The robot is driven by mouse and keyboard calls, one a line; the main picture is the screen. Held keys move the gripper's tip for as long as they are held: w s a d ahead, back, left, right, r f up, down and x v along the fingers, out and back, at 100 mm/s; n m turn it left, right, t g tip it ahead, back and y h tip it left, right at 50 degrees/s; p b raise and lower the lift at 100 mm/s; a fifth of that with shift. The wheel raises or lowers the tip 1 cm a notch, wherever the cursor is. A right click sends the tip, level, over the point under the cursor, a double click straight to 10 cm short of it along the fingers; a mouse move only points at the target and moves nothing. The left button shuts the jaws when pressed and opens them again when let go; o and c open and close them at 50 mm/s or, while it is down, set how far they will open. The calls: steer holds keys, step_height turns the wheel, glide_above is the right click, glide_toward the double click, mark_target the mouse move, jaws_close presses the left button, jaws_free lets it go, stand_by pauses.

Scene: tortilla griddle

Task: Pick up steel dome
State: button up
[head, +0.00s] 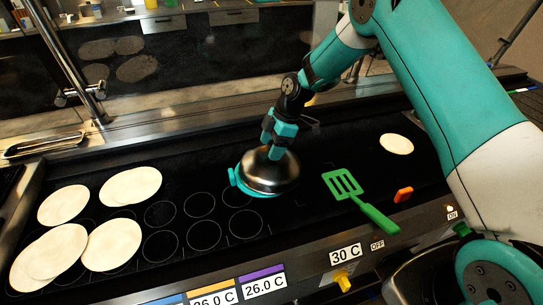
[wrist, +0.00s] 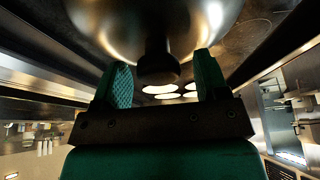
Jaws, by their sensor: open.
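The steel dome (head: 268,178) is a shiny rounded cover resting on the black griddle, with a teal piece at its left edge. My gripper (head: 279,138) is at the top of the dome. In the wrist view the dome (wrist: 150,25) fills the upper part, and its dark knob (wrist: 157,62) sits between the two teal fingers of my gripper (wrist: 160,85). The fingers are open, with gaps visible on both sides of the knob.
A green spatula (head: 359,201) and an orange block (head: 403,194) lie right of the dome. Several tortillas (head: 63,205) lie at the left of the griddle (head: 310,165), and one tortilla (head: 396,144) lies at the right. A metal post (head: 68,60) stands at the back left.

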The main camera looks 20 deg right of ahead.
jaws_close()
steer(key=shift+r, duration=0.1)
